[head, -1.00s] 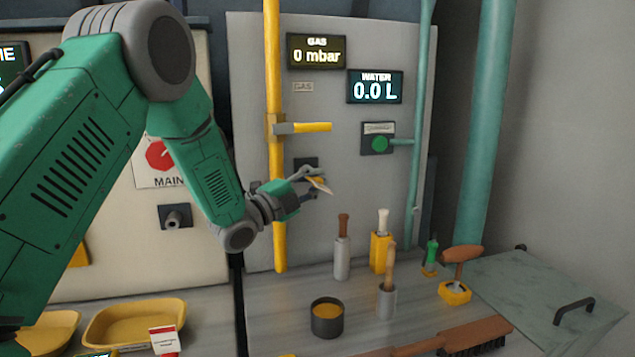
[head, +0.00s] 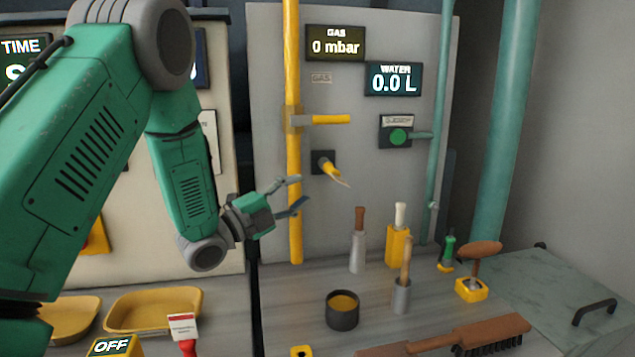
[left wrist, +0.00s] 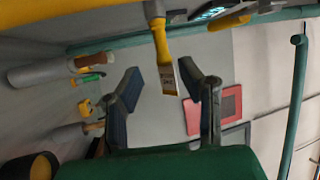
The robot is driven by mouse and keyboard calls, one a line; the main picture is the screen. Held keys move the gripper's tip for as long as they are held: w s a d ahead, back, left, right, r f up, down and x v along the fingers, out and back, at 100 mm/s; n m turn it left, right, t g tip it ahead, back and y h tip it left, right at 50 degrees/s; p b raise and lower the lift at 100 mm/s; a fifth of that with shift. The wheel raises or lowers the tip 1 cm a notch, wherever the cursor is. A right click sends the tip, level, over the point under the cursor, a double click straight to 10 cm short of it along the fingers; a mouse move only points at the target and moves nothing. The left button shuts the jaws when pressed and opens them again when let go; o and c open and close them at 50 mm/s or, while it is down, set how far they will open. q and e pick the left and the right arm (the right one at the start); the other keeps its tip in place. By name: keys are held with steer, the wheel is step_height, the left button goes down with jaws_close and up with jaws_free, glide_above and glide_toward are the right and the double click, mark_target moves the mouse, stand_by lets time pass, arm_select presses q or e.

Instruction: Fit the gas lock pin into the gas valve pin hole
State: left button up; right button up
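The gas lock pin (head: 329,168) is yellow with a pale tag hanging from its outer end. It sticks out of a small dark block (head: 318,156) on the grey panel, below the yellow gas valve handle (head: 330,119). How deep it sits, I cannot tell. My left gripper (head: 299,194) is open and empty, just left of and below the pin, apart from it. In the left wrist view the pin (left wrist: 161,42) and its tag (left wrist: 168,80) show beyond and between the spread fingers. My right gripper is not in view.
A yellow pipe (head: 294,220) runs down the panel beside my left gripper. The bench below holds a dark cup (head: 342,312), several upright handled tools, a brush (head: 490,333) and yellow trays (head: 150,312). A teal pipe (head: 440,130) stands at right.

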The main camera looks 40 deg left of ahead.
arm_select(q)
steer(key=shift+v, duration=1.1)
